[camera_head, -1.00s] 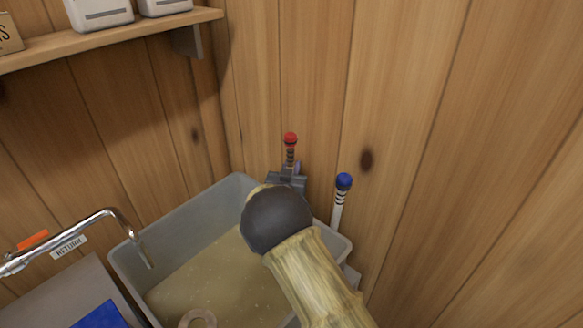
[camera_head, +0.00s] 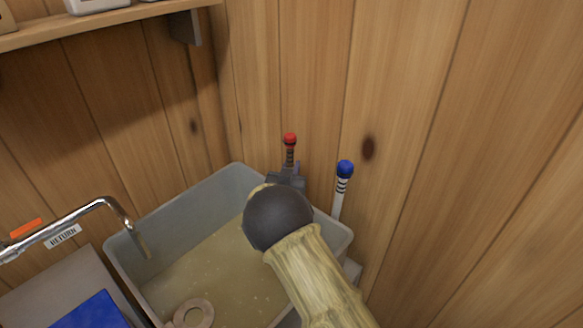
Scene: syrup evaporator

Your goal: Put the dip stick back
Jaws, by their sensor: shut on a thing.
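A dip stick with a red knob (camera_head: 290,139) and dark bands stands upright at the back right of the tub. My gripper (camera_head: 287,180) is shut on it just below the bands. My own arm hides much of the gripper and the stick's lower part, so I cannot tell where its bottom end is. A second stick, white with a blue knob (camera_head: 345,168) and dark bands, stands a little tilted to the right of my gripper, beside the tub's right rim. Its lower end is hidden.
A grey tub (camera_head: 190,215) holds cloudy tan liquid with a pale ring (camera_head: 194,314) at its front. A metal return pipe (camera_head: 70,222) bends over its left rim. Wood walls stand close behind and right. A shelf (camera_head: 110,20) juts out at upper left.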

